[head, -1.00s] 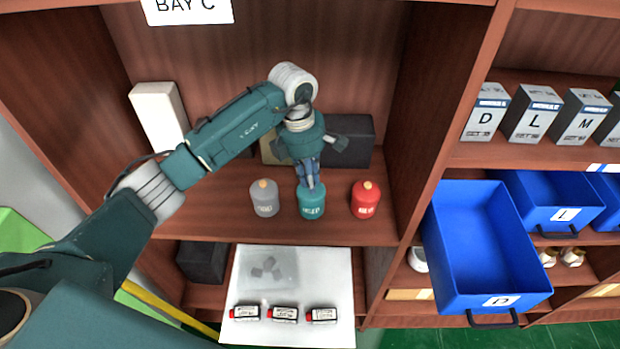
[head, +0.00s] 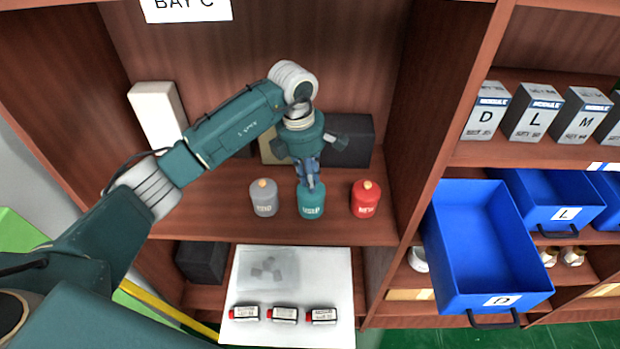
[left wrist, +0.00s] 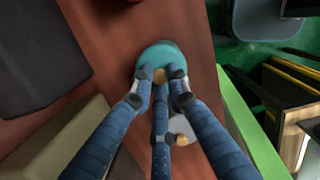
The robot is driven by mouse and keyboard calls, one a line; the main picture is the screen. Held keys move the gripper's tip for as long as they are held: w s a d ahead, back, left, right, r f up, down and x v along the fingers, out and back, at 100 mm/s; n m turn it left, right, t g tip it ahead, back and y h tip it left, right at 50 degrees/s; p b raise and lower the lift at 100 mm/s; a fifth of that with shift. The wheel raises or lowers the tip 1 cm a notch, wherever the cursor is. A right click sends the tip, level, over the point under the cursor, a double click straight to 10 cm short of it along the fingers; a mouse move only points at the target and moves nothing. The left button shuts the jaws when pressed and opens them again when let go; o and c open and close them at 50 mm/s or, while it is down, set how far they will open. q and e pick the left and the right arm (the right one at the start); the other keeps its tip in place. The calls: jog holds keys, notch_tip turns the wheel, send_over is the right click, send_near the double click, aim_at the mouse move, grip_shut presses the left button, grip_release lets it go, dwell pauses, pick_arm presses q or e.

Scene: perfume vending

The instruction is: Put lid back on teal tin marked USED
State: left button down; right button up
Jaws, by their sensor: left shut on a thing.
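The teal tin marked USED (head: 311,204) stands upright on the shelf, between a grey tin (head: 264,200) and a red tin (head: 365,200). My left gripper (head: 311,184) points down over the teal tin, its fingers shut on the lid's knob at the tin's top. In the left wrist view the fingers (left wrist: 160,76) close round a small tan knob on the teal lid (left wrist: 160,55). The lid appears to sit on the tin, but the fingers hide part of the seam. The grey and red tins have lids on. My right gripper is not in view.
A white box (head: 159,117) and dark boxes (head: 349,142) stand behind the tins. A white board (head: 340,280) with several small red-capped bottles lies below. An open blue drawer (head: 480,240) juts out at the right. The shelf's front strip is clear.

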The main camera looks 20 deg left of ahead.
pick_arm(q)
jog(key=shift+f+b, duration=0.2)
jog(key=shift+b, duration=0.4)
dwell(1.1)
jog(key=c, duration=1.1)
grip_release()
jog(key=shift+r, duration=0.15)
jog(key=shift+r+p, duration=1.8)
jog(key=shift+r, duration=1.6)
grip_shut()
